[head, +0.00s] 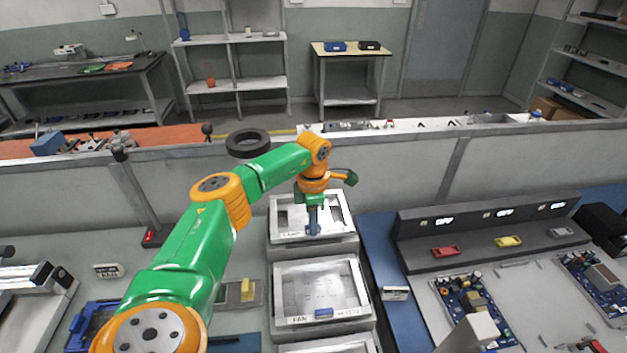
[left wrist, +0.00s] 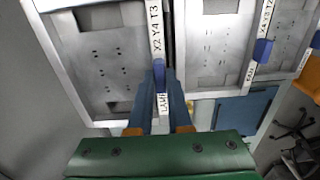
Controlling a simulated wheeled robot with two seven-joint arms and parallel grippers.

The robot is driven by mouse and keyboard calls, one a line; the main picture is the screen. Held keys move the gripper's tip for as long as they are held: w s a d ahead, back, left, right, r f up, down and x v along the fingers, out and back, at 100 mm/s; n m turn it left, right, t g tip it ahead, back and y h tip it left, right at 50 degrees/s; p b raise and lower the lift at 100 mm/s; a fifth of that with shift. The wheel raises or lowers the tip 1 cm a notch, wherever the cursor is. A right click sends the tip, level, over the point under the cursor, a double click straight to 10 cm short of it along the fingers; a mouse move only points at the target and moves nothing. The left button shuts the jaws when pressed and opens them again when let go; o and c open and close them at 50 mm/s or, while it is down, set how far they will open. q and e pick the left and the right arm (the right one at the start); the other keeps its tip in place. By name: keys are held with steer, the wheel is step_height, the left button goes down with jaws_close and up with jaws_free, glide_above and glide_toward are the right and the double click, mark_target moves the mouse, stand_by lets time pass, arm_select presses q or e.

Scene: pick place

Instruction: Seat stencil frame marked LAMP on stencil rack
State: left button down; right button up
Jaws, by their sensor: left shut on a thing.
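The stencil frame marked LAMP (head: 275,210) is a silver frame with a pale perforated sheet, at the far end of a row of similar frames. In the left wrist view the LAMP frame (left wrist: 98,60) shows its label strip, reading X2 Y4 T3 and LAMP, and a blue handle. My left gripper (head: 312,228) is shut on that blue handle at the frame's near edge. It also shows in the left wrist view (left wrist: 160,82). The frame is above a grey rack tray (head: 315,249); I cannot tell whether it rests fully. My right gripper is not in view.
A frame marked FAN (head: 320,285) lies in the nearer tray, with another frame (head: 325,347) closer. A low partition (head: 400,170) runs behind.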

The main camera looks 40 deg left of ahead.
arm_select(q)
steer(key=shift+f, duration=0.1)
steer(key=shift+f, duration=0.35)
stand_by(0.4)
steer(key=c, duration=0.8)
jaws_free()
steer(key=c, duration=0.3)
steer(key=shift+c, duration=0.2)
